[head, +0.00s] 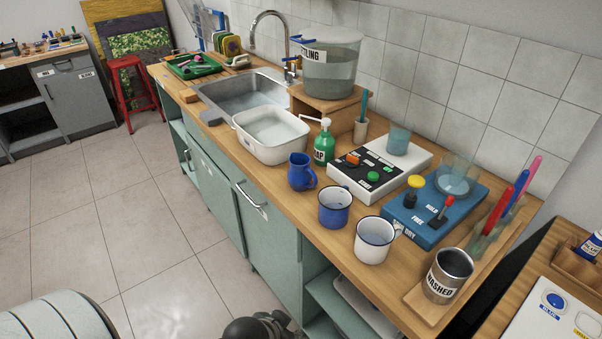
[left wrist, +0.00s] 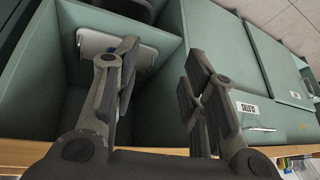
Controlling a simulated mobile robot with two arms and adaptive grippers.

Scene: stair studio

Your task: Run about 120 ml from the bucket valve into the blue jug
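The clear bucket (head: 328,72) holds water and stands on a wooden box (head: 335,108) at the back of the counter, right of the sink. A valve (head: 291,68) shows at its left side, with blue handles near it; its setting is too small to tell. The blue jug (head: 301,173) stands upright on the counter in front of the green soap bottle, apart from the bucket. Its inside is hard to see. My left gripper (left wrist: 160,68) is open and empty in the left wrist view, facing the cabinet front and open shelf below the counter. My right gripper is not in view.
A white basin (head: 270,135) with liquid sits at the sink's front edge, left of the jug. A blue mug (head: 335,207), a white mug (head: 374,240), a button panel (head: 380,165) and a blue device (head: 432,210) crowd the right.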

